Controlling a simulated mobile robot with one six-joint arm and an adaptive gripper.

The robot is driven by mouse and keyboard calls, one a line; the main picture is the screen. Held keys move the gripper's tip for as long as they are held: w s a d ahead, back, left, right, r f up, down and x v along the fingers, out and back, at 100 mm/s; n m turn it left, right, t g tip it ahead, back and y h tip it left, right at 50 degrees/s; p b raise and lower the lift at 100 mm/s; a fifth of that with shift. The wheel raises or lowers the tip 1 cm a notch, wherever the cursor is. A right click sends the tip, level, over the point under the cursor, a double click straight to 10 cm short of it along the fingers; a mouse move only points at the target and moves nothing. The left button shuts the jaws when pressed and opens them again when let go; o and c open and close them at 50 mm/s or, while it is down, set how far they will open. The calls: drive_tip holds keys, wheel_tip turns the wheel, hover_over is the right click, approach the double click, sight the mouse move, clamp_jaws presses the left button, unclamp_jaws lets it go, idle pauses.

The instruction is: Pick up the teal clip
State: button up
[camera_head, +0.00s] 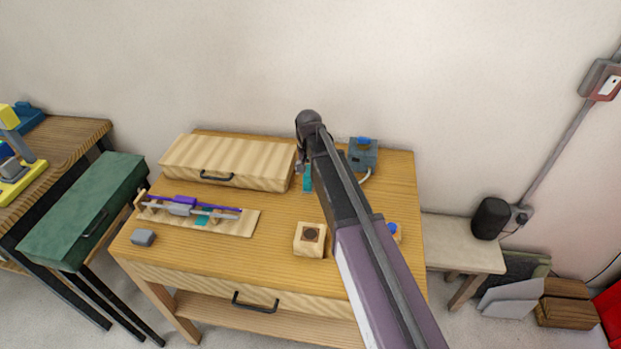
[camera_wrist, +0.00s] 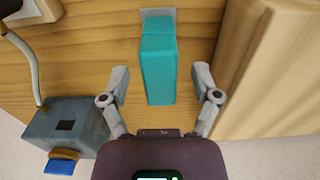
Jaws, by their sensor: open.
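The teal clip (camera_wrist: 158,62) is a teal block with a grey end, lying on the wooden table top in the wrist view. In the head view it shows as a small teal patch (camera_head: 307,180) beside my arm, partly hidden. My gripper (camera_wrist: 160,80) is open, with one finger on each side of the clip's near part and gaps on both sides. In the head view my gripper (camera_head: 299,168) is small and mostly hidden by my arm. I cannot tell its height over the table.
A pale wooden drawer box (camera_head: 225,165) stands close beside the clip. A blue-grey device (camera_head: 363,155) with a cable is on the other side. A rod rack (camera_head: 238,225) with another teal piece (camera_head: 203,216), a grey block (camera_head: 143,237) and a holed wooden block (camera_head: 310,240) are nearer the front.

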sight(309, 170)
idle(0.5)
clamp_jaws()
drive_tip(key=shift+r, duration=0.2)
wheel_tip(309, 170, up, 10)
drive_tip(key=p, duration=1)
drive_tip(key=shift+f, duration=0.2)
idle(0.6)
